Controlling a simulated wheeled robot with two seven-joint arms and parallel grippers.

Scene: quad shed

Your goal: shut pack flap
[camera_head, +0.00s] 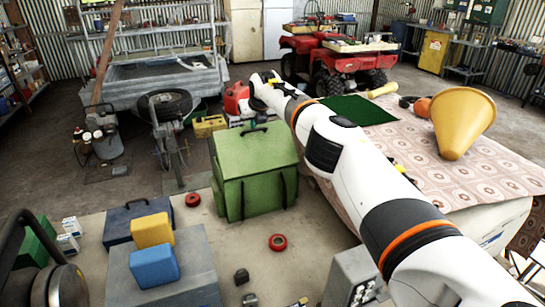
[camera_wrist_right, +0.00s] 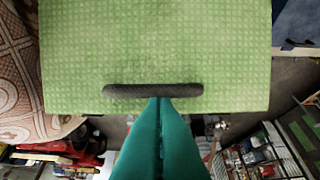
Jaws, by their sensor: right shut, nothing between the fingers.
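The green pack (camera_head: 262,190) stands upright on the floor mat in the middle of the head view. Its flap (camera_head: 258,153) slopes over the top; I cannot tell whether its edge is fully down. A dark handle (camera_head: 254,131) sits near the flap's far edge. In the right wrist view the green quilted flap (camera_wrist_right: 150,45) fills the upper part, with the dark handle (camera_wrist_right: 120,91) across its lower part. My right gripper (camera_wrist_right: 160,99) is shut and empty, its teal tips overlapping the handle in view; contact is unclear. My left gripper is not in view.
My right arm crosses above a patterned table (camera_head: 480,180) bearing a yellow cone (camera_head: 460,115). Blue and yellow blocks sit on a grey box (camera_head: 195,262) at left. Red rings lie beside the pack. A trailer (camera_head: 160,80) and red quad (camera_head: 335,62) stand behind.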

